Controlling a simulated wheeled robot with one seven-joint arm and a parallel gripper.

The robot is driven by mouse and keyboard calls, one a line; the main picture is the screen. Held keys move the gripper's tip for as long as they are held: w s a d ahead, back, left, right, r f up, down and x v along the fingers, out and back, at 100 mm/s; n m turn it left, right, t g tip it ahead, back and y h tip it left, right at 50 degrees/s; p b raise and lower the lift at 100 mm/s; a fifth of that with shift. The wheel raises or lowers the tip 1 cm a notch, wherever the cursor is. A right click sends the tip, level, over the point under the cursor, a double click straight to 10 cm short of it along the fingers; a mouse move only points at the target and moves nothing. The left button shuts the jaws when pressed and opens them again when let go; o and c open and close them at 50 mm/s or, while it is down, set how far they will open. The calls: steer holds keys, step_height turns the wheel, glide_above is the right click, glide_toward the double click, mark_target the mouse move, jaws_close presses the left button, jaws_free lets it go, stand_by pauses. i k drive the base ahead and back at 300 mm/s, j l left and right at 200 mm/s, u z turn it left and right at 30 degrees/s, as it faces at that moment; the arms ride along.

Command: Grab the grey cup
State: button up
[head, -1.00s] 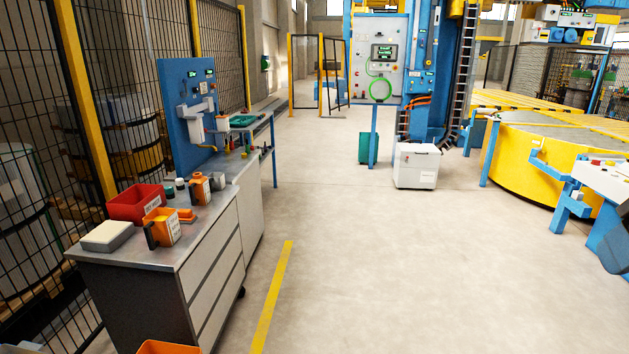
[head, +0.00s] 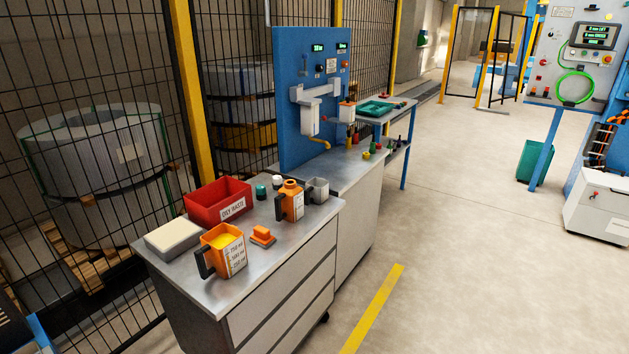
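A small grey cup (head: 318,190) stands upright on the metal-topped cabinet (head: 208,290), towards its back right corner. It is just right of an orange can with a dark handle (head: 290,201). The cup's open top faces up, and nothing visibly covers it. My gripper is not in view. A dark and blue piece at the lower left edge may be part of my own body.
On the cabinet are a red OILY WASTE bin (head: 218,202), a pale box (head: 173,236), an orange jug (head: 221,252) and an orange block (head: 262,236). A blue panel (head: 300,95) stands behind. Mesh fence borders the left; floor (head: 450,230) is clear right.

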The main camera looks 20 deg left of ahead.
mark_target(316, 191)
steer(key=i+u, duration=0.2)
steer(key=i, duration=0.65)
steer(key=i+l+u, duration=0.2)
steer(key=i, duration=0.65)
steer(key=i+u, duration=0.4)
steer(key=i+l+u, duration=0.1)
steer(key=i+u, duration=0.25)
steer(key=i+l+u, duration=0.25)
steer(key=i+u, duration=0.15)
steer(key=i, duration=0.05)
